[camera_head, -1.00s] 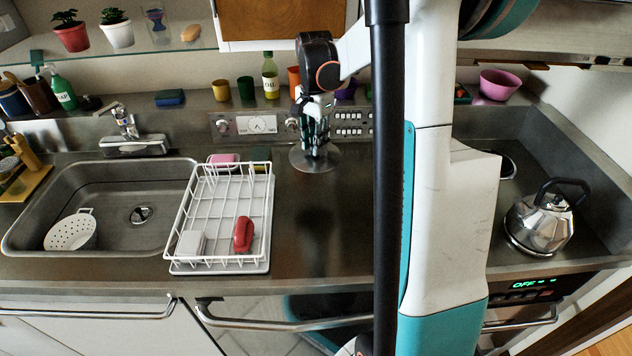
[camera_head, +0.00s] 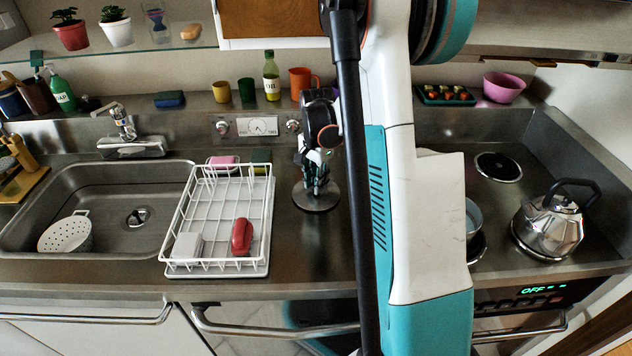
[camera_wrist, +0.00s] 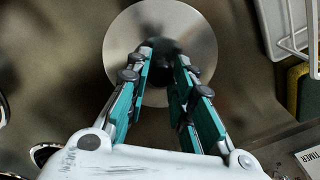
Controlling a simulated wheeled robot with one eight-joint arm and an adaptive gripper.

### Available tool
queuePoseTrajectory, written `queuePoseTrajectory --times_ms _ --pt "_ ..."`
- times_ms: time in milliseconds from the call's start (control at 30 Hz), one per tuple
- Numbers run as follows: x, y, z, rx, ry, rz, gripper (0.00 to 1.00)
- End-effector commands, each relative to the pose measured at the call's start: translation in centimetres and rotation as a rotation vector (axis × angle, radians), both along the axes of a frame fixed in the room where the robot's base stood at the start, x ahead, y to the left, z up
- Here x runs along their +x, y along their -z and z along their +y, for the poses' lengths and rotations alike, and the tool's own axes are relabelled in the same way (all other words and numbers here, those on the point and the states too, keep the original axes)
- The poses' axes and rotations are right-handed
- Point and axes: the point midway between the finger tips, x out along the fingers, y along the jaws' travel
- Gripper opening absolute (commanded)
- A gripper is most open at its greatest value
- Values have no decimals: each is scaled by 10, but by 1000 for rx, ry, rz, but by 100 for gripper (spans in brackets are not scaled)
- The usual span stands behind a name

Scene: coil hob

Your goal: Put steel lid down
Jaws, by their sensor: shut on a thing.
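The steel lid (camera_head: 316,203) is a round, flat metal disc below my gripper (camera_head: 315,186), just right of the dish rack in the head view. In the wrist view, the steel lid (camera_wrist: 195,30) lies beyond the fingertips, and its dark knob sits between them. My gripper (camera_wrist: 166,62) is shut on the lid's knob, with teal-padded fingers on both sides of it. The lid looks level and close to the counter. I cannot tell whether it touches the counter.
A white dish rack (camera_head: 262,215) with a red item (camera_head: 242,237) stands left of the lid. A kettle (camera_head: 549,222) stands on the hob at right, near a bare coil (camera_head: 498,167). A pot (camera_head: 472,217) is partly hidden behind my arm. The counter around the lid is clear.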

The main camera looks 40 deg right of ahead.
Motion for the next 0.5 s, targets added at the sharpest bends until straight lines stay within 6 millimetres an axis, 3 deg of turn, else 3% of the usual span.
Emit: queuePoseTrajectory --times_ms 300,333,400,500 --pt "0 3 0 0 0 0 0" --pt "0 2 0 0 0 0 28" --pt "0 2 0 0 0 0 42" --pt "0 1 0 0 0 0 42"
